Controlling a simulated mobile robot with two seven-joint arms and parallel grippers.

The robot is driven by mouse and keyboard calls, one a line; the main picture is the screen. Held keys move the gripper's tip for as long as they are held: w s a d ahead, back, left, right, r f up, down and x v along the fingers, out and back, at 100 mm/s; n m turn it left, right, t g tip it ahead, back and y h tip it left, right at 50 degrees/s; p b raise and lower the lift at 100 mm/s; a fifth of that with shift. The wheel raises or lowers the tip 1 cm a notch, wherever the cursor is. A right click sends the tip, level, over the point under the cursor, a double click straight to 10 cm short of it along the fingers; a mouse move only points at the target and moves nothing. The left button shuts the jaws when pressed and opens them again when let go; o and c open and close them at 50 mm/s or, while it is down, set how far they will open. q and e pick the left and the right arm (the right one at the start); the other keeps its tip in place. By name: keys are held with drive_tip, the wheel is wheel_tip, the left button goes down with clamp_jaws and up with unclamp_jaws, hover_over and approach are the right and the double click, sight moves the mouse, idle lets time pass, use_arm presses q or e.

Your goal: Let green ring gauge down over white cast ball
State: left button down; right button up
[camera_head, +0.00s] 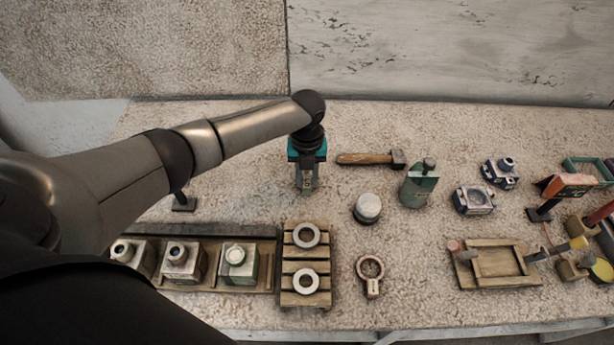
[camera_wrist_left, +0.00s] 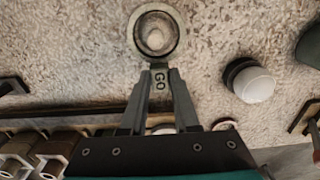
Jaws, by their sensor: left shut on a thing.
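My left gripper (camera_head: 307,184) points down over the table and is shut on the handle of the green ring gauge. In the left wrist view the grey-green ring gauge (camera_wrist_left: 161,66) shows its handle, marked GO, between the two fingertips (camera_wrist_left: 158,78). A pale rounded shape (camera_wrist_left: 155,39) shows through the ring's opening; it looks like the white cast ball, but I cannot tell for sure, nor the height between them. In the head view my gripper and arm hide most of the ring and what lies under it. My right gripper is not in view.
A white round-topped piece on a dark base (camera_head: 367,208) stands right of my gripper, also in the wrist view (camera_wrist_left: 254,84). A wooden rack (camera_head: 305,254) and red ring gauge (camera_head: 371,268) are nearer.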

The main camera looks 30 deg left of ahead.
use_arm(q)
drive_tip(key=shift+f+b, duration=1.3)
drive_tip(key=shift+f, duration=0.45)
drive_tip(key=shift+r, duration=0.2)
idle(0.8)
drive_tip(key=shift+r+p, duration=5.3)
drive_tip(key=shift+r, duration=0.1)
